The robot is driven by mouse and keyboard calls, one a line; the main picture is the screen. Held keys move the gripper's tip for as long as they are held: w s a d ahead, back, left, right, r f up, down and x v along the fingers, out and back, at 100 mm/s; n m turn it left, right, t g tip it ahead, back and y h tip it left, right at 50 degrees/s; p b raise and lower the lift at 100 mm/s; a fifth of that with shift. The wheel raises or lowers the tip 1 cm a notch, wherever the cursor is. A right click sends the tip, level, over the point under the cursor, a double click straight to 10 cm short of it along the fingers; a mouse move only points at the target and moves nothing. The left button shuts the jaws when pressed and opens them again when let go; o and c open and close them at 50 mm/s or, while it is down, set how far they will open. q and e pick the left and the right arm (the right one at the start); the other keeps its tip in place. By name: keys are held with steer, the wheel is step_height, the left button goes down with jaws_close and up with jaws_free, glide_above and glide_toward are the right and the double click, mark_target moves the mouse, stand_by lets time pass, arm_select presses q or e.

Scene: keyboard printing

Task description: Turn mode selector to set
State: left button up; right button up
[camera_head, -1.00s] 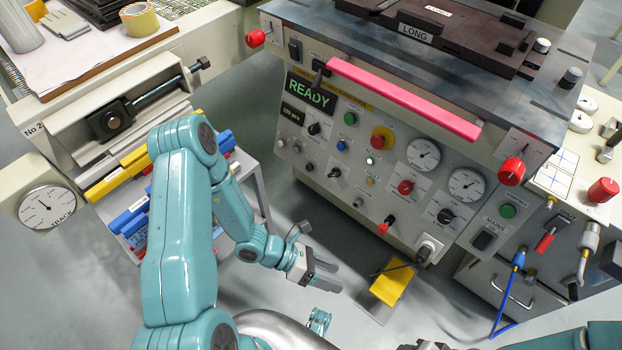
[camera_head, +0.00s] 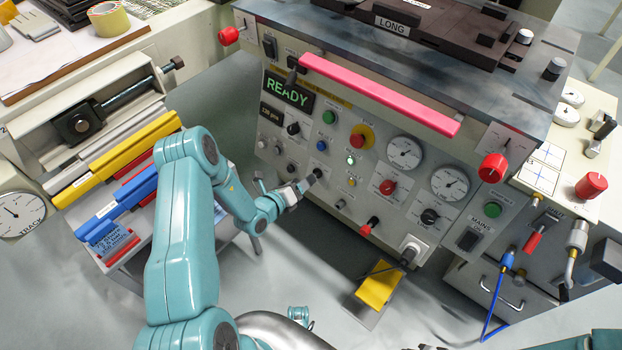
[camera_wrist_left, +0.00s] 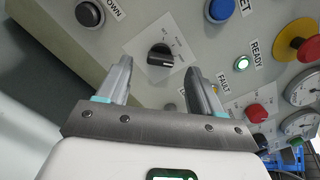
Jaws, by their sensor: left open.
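My left gripper (camera_head: 306,184) is open, close in front of the panel. In the wrist view its two fingers (camera_wrist_left: 160,75) stand on either side of the knob's line, with the knob between and ahead of them. Contact is not visible.
A red emergency button (camera_head: 358,141) and dials (camera_head: 404,153) are further right. The display (camera_head: 288,90) reads READY. A yellow pedal (camera_head: 378,286) stands below.

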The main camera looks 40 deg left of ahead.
arm_select(q)
steer(key=x, duration=0.4)
steer(key=shift+w+d+f+b, duration=0.1)
steer(key=shift+w+b, duration=0.25)
steer(key=shift+b, duration=0.05)
steer(key=c, duration=1.1)
steer(key=shift+o, duration=0.2)
